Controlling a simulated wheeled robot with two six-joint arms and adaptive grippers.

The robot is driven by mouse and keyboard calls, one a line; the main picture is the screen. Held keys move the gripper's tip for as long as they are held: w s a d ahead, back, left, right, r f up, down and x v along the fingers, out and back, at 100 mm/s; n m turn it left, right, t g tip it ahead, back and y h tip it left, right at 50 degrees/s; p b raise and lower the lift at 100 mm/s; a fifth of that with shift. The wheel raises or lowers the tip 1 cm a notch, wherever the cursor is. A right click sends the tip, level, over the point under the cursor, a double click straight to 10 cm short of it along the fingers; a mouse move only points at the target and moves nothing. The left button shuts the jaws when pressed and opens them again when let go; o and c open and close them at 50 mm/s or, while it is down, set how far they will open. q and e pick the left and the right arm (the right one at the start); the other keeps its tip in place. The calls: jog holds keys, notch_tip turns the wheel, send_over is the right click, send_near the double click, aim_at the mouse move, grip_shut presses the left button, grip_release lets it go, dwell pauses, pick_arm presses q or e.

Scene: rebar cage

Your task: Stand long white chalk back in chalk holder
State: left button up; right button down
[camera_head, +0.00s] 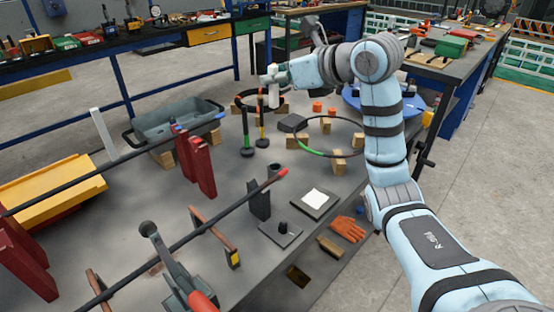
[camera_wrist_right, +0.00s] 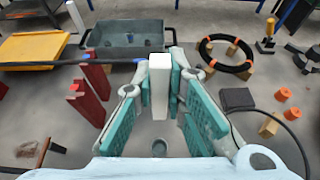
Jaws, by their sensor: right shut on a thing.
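My right gripper (camera_head: 272,80) is up above the far part of the table. In the right wrist view its teal-padded fingers (camera_wrist_right: 160,80) are shut on a long white chalk (camera_wrist_right: 159,85), a square white stick. The chalk's lower end also shows in the head view (camera_head: 273,96), held clear of the table. My left gripper is not in view.
A grey tub (camera_head: 178,122) and a yellow tray (camera_head: 55,190) are at the left, with another white stick (camera_head: 102,133) upright between. Red posts (camera_head: 200,165) hold long bars.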

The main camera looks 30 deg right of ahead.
aim_at(274, 107)
notch_tip(274, 107, down, 7)
jog(key=b, duration=0.2)
jog(key=shift+a+r+b, duration=0.1)
jog(key=shift+b, duration=0.3)
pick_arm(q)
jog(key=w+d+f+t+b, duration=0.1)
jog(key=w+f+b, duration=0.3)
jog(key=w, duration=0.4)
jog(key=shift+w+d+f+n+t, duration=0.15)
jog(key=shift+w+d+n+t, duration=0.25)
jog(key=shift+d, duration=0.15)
pick_arm(e)
notch_tip(274, 107, down, 12)
jog(key=shift+f, duration=0.1)
jog(key=shift+f, duration=0.15)
jog(key=c, duration=1.6)
grip_release()
jog(key=shift+c, duration=0.2)
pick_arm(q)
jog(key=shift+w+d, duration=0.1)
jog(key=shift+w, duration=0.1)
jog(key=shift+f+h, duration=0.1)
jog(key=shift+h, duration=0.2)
